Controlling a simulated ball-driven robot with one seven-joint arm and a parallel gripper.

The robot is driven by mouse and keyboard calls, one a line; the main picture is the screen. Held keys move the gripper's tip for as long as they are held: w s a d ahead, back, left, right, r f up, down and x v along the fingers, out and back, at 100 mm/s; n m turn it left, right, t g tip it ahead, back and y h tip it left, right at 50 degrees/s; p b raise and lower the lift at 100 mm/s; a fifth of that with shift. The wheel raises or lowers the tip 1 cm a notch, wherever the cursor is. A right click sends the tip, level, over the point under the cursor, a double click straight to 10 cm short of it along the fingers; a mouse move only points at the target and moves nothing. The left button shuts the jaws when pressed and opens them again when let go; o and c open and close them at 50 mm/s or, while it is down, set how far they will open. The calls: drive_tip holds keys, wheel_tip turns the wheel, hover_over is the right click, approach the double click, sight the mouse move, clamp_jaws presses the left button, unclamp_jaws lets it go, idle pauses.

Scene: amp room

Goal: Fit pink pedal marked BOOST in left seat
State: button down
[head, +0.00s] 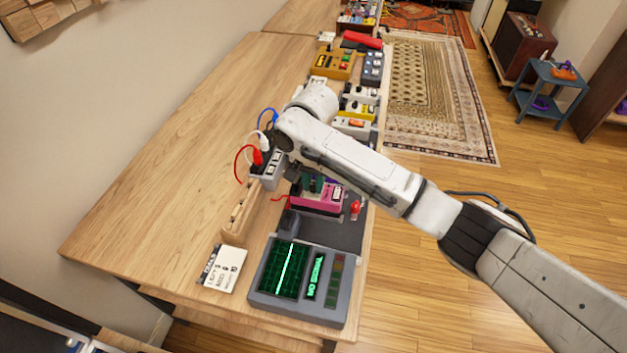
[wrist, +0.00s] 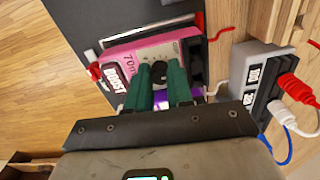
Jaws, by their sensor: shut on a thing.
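The pink pedal (head: 325,206) is near the front end of the dark board (head: 345,236) on the bench. In the wrist view the pink pedal (wrist: 136,56) shows its BOOST label, a red button at its left end and a black knob. My gripper (wrist: 166,88) has its two green fingers closed about the pedal near the knob. In the head view my gripper (head: 312,184) is partly hidden behind the pedal and my arm. I cannot make out the left seat, or whether the pedal touches the board. A purple patch shows between the fingers.
A grey box (head: 268,170) with red, white and blue plugs stands left of the pedal; it also shows in the wrist view (wrist: 244,72). Several pedals line up behind.

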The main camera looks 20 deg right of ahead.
drive_tip(key=shift+f+p, duration=0.75)
idle(1.8)
drive_tip(key=c, duration=0.9)
unclamp_jaws()
drive_tip(key=shift+f, duration=0.1)
drive_tip(key=shift+r+p, duration=3.6)
drive_tip(key=shift+p, duration=0.25)
